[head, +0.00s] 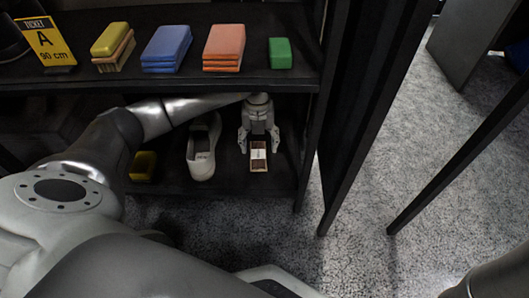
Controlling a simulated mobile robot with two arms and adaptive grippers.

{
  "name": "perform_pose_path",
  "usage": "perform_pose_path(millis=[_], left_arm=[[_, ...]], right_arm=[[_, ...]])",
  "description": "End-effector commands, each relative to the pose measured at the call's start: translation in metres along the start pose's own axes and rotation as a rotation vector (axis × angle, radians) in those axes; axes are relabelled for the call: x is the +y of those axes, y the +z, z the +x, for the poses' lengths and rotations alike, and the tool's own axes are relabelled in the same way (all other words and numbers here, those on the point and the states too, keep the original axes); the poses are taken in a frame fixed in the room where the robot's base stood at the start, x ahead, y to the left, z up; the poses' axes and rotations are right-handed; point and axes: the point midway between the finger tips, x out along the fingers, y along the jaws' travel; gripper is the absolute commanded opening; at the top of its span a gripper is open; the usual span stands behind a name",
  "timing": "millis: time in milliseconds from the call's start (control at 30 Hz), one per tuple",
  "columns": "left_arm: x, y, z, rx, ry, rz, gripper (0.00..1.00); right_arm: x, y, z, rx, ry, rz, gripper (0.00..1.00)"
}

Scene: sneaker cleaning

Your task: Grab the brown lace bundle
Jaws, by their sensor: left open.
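The brown lace bundle (258,165) lies on the lower shelf, with a pale band around its middle. My left gripper (259,147) reaches in under the upper shelf from the left and points down at the bundle. Its fingers are open, one on each side of the bundle's far end. I cannot tell whether they touch it. My right gripper is not in view; only a dark part of my right arm shows at the bottom right corner.
A white sneaker (203,150) stands just left of the bundle. A yellow block (143,166) lies further left. The upper shelf (190,83) holds a brush, blue cloths (166,48), orange cloths (224,47), a green block (280,53) and a ticket sign (46,43). A dark upright closes the right side.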

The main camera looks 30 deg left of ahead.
Motion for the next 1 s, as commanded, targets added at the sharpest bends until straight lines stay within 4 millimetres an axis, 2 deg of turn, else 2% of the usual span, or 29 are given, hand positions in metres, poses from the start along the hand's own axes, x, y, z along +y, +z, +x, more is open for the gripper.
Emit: perform_pose_path(millis=[233,467,800,1000], left_arm=[[0.003,0.002,0.021,-0.008,0.011,-0.006,0.66],[0.003,0.002,0.03,-0.008,0.009,-0.005,0.66],[0.004,0.0,0.064,-0.006,0.009,-0.005,0.66],[0.004,0.001,0.076,-0.007,0.008,-0.005,0.66]], right_arm=[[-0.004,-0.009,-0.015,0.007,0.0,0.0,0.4],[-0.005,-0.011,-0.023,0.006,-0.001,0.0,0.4],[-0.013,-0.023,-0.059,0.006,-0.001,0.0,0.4],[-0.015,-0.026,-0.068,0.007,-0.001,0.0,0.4]])
